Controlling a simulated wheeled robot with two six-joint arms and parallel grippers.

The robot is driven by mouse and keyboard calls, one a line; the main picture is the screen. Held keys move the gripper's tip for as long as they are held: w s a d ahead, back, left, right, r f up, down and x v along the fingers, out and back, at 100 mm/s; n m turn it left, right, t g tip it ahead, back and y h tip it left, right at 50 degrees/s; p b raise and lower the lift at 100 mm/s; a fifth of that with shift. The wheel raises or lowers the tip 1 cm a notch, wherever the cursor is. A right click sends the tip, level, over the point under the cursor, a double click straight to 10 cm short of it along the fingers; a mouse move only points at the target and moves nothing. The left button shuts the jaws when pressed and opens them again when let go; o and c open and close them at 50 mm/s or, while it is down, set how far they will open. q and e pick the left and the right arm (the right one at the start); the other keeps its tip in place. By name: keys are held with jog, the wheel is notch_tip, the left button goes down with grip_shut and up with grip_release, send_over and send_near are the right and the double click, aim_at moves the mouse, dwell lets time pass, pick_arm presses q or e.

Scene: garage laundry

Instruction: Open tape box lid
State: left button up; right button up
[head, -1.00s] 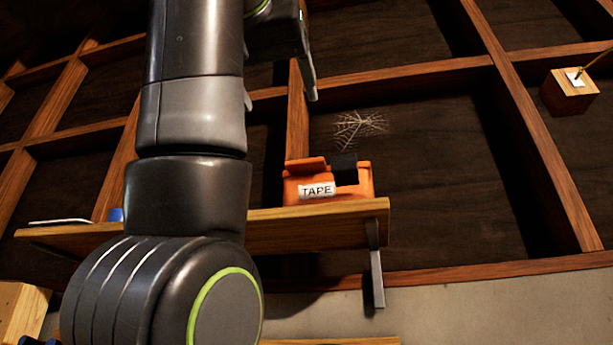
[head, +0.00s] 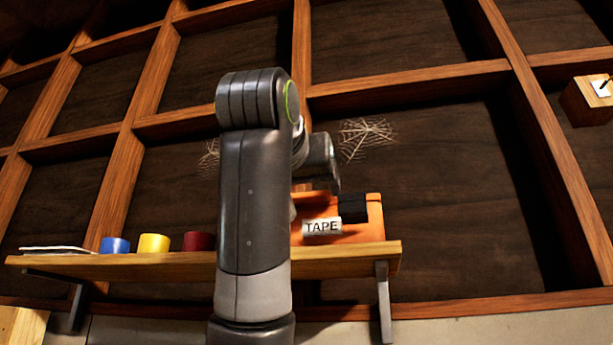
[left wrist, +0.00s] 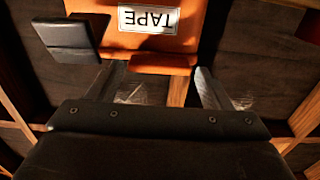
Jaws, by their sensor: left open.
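The orange tape box (head: 365,232) with a white TAPE label stands on the wooden shelf in the head view, with a black block (head: 352,207) at its top right. My left arm hides the box's left part. In the left wrist view the label (left wrist: 148,20) appears upside down on the box's orange face, and the black block (left wrist: 68,40) is at upper left. An orange edge (left wrist: 163,64) of the box lies between the tips of my open, empty left gripper (left wrist: 158,72). I cannot tell whether the fingers touch it. My right gripper is in neither view.
The wooden shelf (head: 180,267) also holds a blue roll (head: 115,245), a yellow roll (head: 154,243), a dark red roll (head: 198,241) and a flat pale item (head: 58,250). Cobwebs hang on the slatted wall behind. A wooden block with a switch (head: 590,100) is at far right.

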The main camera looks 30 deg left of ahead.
pick_arm(q)
jog(key=shift+x, duration=0.75)
jog(key=shift+c, duration=0.3)
